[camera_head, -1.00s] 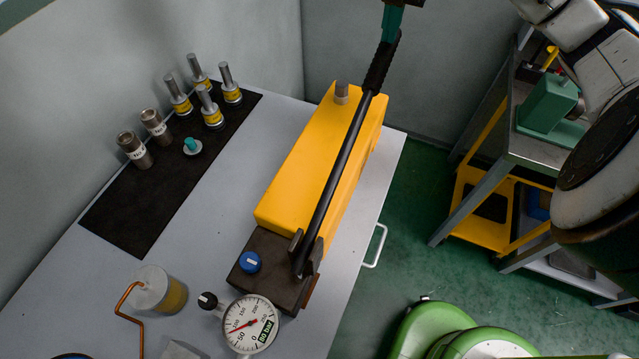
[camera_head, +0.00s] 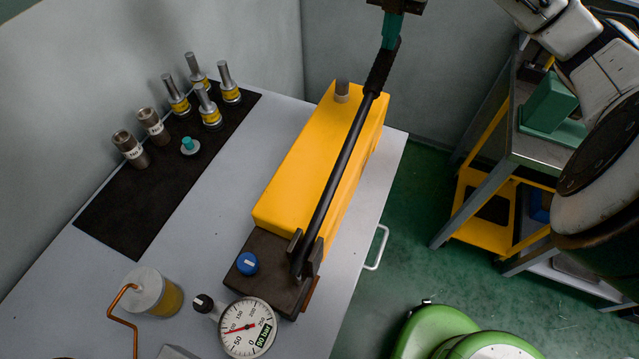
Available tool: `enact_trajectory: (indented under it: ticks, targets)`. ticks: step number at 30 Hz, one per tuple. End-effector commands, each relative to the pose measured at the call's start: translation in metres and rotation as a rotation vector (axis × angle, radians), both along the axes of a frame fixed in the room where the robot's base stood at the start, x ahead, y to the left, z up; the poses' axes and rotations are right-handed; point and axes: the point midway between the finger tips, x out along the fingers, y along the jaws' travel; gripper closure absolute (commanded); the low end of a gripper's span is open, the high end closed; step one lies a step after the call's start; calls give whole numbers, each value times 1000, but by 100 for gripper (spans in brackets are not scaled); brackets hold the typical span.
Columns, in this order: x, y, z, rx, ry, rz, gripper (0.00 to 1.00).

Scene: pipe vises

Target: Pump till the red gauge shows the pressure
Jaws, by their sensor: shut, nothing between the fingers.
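The round white gauge (camera_head: 262,316) with a red needle sits at the front end of the yellow pump (camera_head: 305,175). Its needle points left, a little above the 50 mark. The long black pump lever (camera_head: 335,180) slopes from a dark block (camera_head: 268,280) up to a black hand grip at the back. My gripper (camera_head: 389,42), with teal fingers, is shut and empty at the lever's upper end, apparently touching it. Its upper part is cut off by the frame.
A blue knob (camera_head: 247,263) is on the block, and a black knob (camera_head: 203,303) is beside the gauge. A copper pipe (camera_head: 125,320) runs to a yellow-filled cylinder (camera_head: 155,293). Metal fittings (camera_head: 207,105) stand on a black mat (camera_head: 115,218). A metal bench (camera_head: 510,150) stands right.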

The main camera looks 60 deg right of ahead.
Motion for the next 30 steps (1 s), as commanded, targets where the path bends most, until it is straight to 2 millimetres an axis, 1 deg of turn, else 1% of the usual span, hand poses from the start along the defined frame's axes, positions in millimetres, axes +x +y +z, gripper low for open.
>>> enact_trajectory:
  ticks: [1,19,30]
  targets:
    - [0,0,-3,1,0,0,100]
    - [0,-4,-19,1,0,-1,100]
    - [0,-5,-20,1,1,0,100]
